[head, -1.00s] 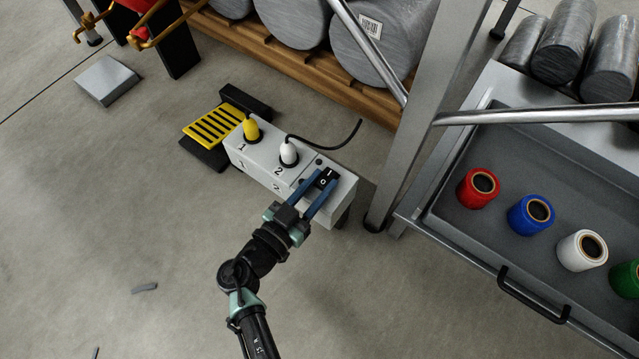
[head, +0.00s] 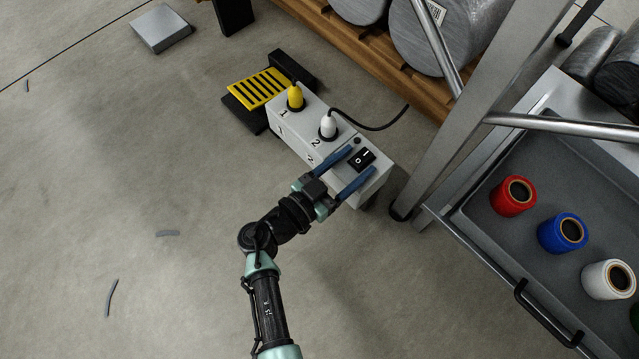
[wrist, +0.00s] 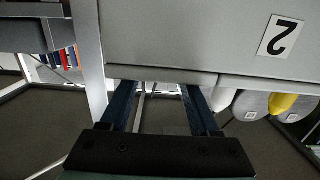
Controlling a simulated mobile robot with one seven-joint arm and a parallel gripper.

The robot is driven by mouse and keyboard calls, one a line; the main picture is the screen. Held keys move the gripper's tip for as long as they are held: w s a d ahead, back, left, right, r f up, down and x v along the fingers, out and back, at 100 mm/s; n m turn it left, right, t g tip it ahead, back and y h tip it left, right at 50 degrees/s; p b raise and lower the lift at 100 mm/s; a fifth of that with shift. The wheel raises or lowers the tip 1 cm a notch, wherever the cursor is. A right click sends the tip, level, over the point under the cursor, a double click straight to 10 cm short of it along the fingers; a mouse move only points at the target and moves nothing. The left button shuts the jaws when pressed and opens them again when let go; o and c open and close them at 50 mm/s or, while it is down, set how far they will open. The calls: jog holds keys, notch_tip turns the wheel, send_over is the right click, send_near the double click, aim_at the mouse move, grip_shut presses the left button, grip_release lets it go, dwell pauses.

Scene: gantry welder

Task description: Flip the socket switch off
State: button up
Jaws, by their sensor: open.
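The socket box (head: 345,185) is pale grey and stands on the floor. On its top are a yellow plug (head: 295,97), a white plug (head: 328,127) and the black socket switch (head: 361,159) marked I and 0. I cannot tell which side of the switch is pressed. My gripper (head: 362,161) is open and empty, its two blue fingers reaching over the box's top on either side of the switch. The upside-down wrist view shows the box's front face (wrist: 185,40) with a label 2, and both fingers (wrist: 155,92) at its top edge. The switch is not visible there.
A metal frame leg (head: 470,120) stands close to the right, beside a grey drawer (head: 470,222) with coloured spools. The floor at left is mostly clear.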

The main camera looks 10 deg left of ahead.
jog(key=p+v, duration=0.4)
jog(key=v, duration=0.8)
jog(key=shift+s+p, duration=0.2)
jog(key=shift+p, duration=0.15)
jog(key=shift+a, duration=0.15)
